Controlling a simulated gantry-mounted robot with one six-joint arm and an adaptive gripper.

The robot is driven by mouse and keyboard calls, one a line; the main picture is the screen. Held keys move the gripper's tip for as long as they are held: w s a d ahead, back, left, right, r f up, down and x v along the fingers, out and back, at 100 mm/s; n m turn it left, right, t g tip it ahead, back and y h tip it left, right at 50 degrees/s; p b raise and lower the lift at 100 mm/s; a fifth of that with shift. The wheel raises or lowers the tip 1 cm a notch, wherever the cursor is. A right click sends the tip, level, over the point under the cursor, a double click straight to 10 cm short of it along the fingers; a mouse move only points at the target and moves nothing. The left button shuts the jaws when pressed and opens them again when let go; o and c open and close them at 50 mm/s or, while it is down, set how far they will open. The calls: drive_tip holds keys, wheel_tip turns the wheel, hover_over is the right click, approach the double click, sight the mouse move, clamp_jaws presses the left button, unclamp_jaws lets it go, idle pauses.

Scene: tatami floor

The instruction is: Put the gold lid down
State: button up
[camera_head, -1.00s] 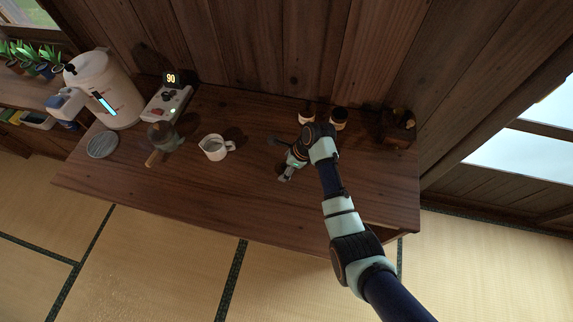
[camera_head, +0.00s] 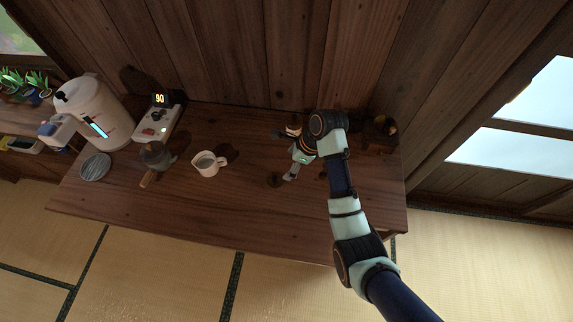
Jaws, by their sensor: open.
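A small dark brownish round piece (camera_head: 274,180), which looks like the gold lid, lies on the wooden table right of the white pitcher. It is too small and dim to make out its colour well. My gripper (camera_head: 289,178) is open, low over the table just right of this piece. I cannot tell whether a finger touches it. A jar with a pale body and dark top (camera_head: 293,129) stands at the back, partly covered by my wrist.
A white pitcher (camera_head: 206,165), a handled pot (camera_head: 155,157), a round grey disc (camera_head: 95,167), a scale reading 90 (camera_head: 158,122) and a large white dispenser (camera_head: 98,112) stand to the left. A dark wooden box (camera_head: 380,134) is at back right. The table's front middle is clear.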

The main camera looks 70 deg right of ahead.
idle(0.4)
drive_tip(key=w+a+r+n+t+h, duration=0.1)
drive_tip(key=w+a+r+n, duration=0.35)
drive_tip(key=a+n, duration=0.35)
drive_tip(key=w+a+r+n+t, duration=0.25)
drive_tip(key=w+a+n, duration=0.4)
drive_tip(key=a, duration=0.35)
drive_tip(key=w+a+r+n+t+h, duration=0.1)
drive_tip(key=w+a+r+n, duration=0.35)
drive_tip(key=a+n, duration=0.3)
drive_tip(key=s+a+r+n+t+y, duration=0.1)
drive_tip(key=a+r+n+t, duration=0.1)
drive_tip(key=a+r+n, duration=0.5)
drive_tip(key=s+a+r+n+t, duration=0.1)
drive_tip(key=a+r+n+t, duration=0.1)
drive_tip(key=a+n, duration=0.6)
wheel_tip(320, 180, up, 26)
drive_tip(key=a+r+m+p, duration=0.1)
drive_tip(key=m+p, duration=0.1)
drive_tip(key=p, duration=2.5)
wheel_tip(320, 180, down, 43)
drive_tip(key=b, duration=4.2)
drive_tip(key=shift+a+r+b, duration=0.2)
drive_tip(key=shift+b, duration=0.1)
